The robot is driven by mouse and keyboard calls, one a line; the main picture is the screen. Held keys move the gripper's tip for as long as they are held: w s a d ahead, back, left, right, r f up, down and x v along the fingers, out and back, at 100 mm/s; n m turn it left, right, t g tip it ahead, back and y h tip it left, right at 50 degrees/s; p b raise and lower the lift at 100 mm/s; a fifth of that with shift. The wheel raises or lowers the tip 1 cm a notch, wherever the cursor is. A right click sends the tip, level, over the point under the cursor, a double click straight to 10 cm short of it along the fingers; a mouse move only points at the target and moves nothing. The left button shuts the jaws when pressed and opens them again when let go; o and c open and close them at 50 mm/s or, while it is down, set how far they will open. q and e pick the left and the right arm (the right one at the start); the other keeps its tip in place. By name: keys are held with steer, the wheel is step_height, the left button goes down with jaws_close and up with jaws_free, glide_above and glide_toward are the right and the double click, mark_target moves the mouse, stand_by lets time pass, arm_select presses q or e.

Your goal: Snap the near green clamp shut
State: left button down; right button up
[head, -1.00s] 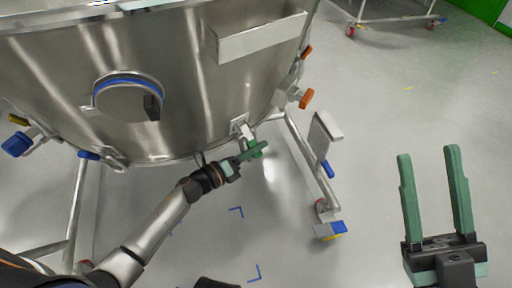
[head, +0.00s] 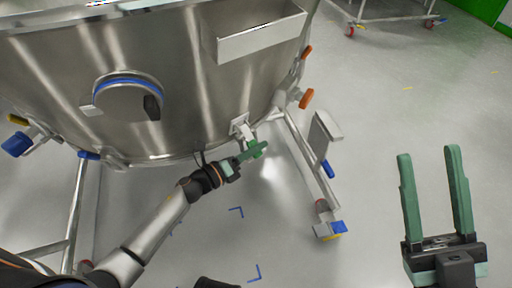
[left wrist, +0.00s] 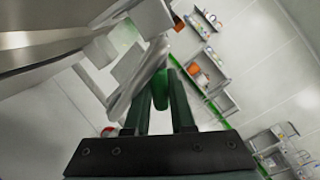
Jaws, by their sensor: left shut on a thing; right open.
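The near green clamp (head: 254,148) hangs at the lower rim of the steel vessel (head: 190,110), below a pale latch bracket (head: 240,127). My left gripper (head: 255,151) reaches up from the left and is shut on the green clamp handle. In the left wrist view the green handle (left wrist: 160,90) sits between the two fingers (left wrist: 160,110), with a grey metal part beside it. Whether the clamp is latched cannot be told. My right gripper (head: 435,195) is open and empty over bare floor at the right.
The vessel has orange (head: 306,98) and blue (head: 17,144) handled clamps elsewhere on its rim. A frame leg with a caster (head: 328,228) stands right of my left gripper. A round port (head: 127,98) sticks out of the vessel wall.

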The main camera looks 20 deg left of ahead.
mark_target(254, 142)
steer(key=shift+r, duration=0.1)
